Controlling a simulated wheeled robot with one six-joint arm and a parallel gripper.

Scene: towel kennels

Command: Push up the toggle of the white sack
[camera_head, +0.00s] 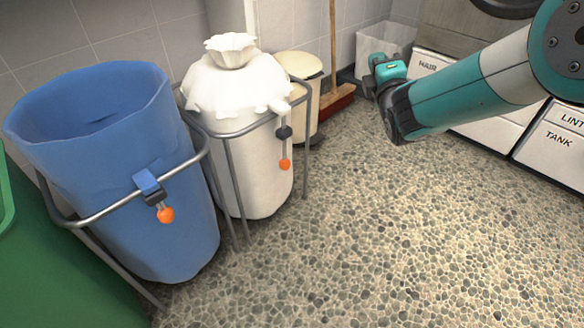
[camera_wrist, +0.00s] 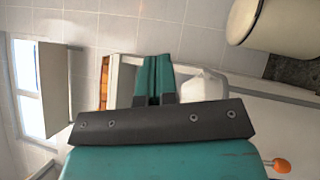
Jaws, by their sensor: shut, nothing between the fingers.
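The white sack (camera_head: 240,160) stands upright in a grey metal frame, its top gathered into a ruffled neck. Its toggle is a dark slider (camera_head: 283,132) at the frame's front rim, with an orange ball (camera_head: 284,164) hanging below on a thin stem. My gripper (camera_head: 374,64) is up to the right of the white sack, well apart from it. In the wrist view my gripper's teal fingers (camera_wrist: 155,80) are together and empty. An orange ball (camera_wrist: 281,165) shows at the lower right there; I cannot tell from that view which sack it belongs to.
An open blue sack (camera_head: 110,130) in its own frame, with a similar orange-ball toggle (camera_head: 166,215), stands left of the white one. A cream bin (camera_head: 300,66) and a broom (camera_head: 334,98) are behind. White labelled drawers (camera_head: 555,145) line the right. The pebbled floor (camera_head: 390,240) is clear.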

